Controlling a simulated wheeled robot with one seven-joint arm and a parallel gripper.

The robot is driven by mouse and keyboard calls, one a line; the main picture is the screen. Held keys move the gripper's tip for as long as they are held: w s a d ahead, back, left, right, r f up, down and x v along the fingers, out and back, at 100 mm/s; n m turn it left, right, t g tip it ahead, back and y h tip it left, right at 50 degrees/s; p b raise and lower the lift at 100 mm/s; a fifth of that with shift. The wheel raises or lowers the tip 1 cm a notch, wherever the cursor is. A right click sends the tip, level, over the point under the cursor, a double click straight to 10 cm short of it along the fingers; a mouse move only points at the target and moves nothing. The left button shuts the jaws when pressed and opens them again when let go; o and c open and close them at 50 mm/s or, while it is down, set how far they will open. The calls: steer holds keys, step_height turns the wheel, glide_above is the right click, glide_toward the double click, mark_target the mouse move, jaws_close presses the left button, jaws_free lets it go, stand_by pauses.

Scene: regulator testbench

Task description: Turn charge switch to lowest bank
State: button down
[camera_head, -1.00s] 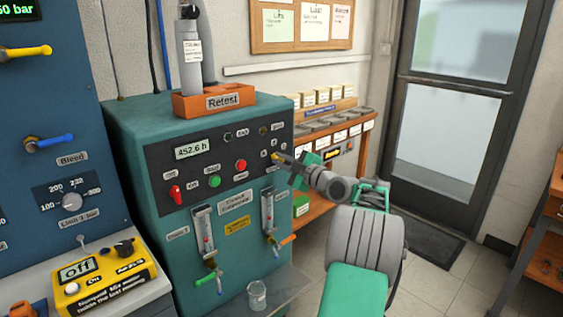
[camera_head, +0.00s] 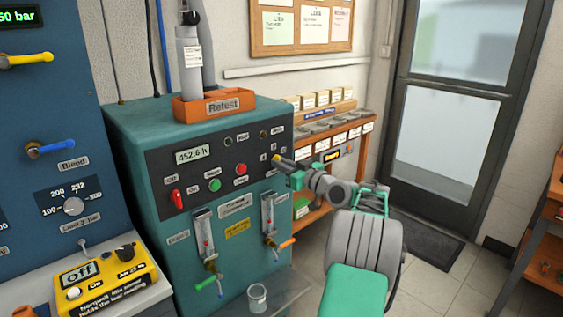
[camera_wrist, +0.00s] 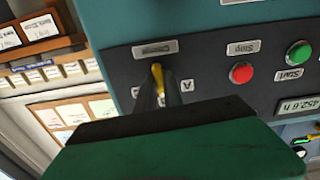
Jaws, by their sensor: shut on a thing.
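The charge switch (camera_wrist: 157,75) is a small yellow lever on the dark panel of the teal compressor cabinet. In the wrist view it sits by a "Charge" label (camera_wrist: 155,49), which appears upside down. A letter "A" label (camera_wrist: 187,86) shows beside it; another mark on its other side is partly hidden. My gripper (camera_wrist: 158,92) is shut on the switch, its dark fingers on both sides of the yellow lever. In the head view my gripper (camera_head: 279,160) reaches the panel's right part from the right, with a yellow tip showing at its fingers. The pointing direction is hard to tell.
A red stop button (camera_wrist: 241,73) and a green start button (camera_wrist: 298,54) lie near the switch. A red switch (camera_head: 177,199) and two flowmeters (camera_head: 203,236) are on the cabinet. A shelf of labelled boxes (camera_head: 318,100) stands behind my arm.

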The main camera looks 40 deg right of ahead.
steer(key=shift+m+p, duration=4.05)
steer(key=shift+m, duration=2.25)
steer(key=shift+f, duration=0.1)
steer(key=c, duration=1.5)
jaws_free()
steer(key=shift+o, duration=0.2)
steer(key=s, duration=0.7)
steer(key=shift+s+d, duration=0.15)
steer(key=shift+s, duration=0.25)
